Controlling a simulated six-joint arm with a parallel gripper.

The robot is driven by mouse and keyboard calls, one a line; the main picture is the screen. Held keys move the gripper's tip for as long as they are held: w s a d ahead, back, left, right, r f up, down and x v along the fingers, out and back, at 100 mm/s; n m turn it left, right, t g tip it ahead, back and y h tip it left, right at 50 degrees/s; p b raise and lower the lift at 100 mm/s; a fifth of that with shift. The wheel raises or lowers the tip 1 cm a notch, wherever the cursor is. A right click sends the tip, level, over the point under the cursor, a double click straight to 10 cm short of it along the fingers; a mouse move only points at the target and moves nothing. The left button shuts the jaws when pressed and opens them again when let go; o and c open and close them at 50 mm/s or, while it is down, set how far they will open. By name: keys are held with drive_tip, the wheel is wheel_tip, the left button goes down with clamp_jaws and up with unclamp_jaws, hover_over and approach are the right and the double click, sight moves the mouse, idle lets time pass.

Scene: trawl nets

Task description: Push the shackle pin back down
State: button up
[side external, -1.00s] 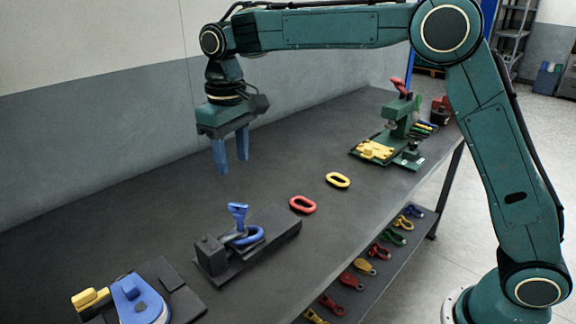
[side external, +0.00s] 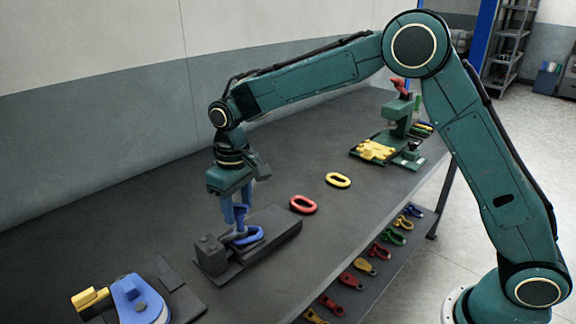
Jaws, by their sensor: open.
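The blue shackle (side external: 249,236) lies on a dark fixture (side external: 272,236) on the bench, with its rounded end to the right. Its blue pin (side external: 240,213) stands upright at the shackle, with its head raised above it. My gripper (side external: 237,218) points down over the shackle, its blue fingers around or beside the pin's upper part. The jaws are open. Fingers and pin are nearly the same blue and overlap, so I cannot tell whether they touch. The pin's lower end is hidden.
A dark block (side external: 210,253) stands at the fixture's left end. A red link (side external: 303,204) and a yellow link (side external: 338,180) lie to the right. A green press (side external: 398,125) stands farther back. A blue and yellow device (side external: 135,297) sits front left. Bench between is clear.

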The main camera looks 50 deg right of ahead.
sight(239, 212)
drive_tip(key=shift+f, duration=0.1)
clamp_jaws()
drive_tip(key=shift+f, duration=1.6)
unclamp_jaws()
drive_tip(key=shift+r, duration=0.1)
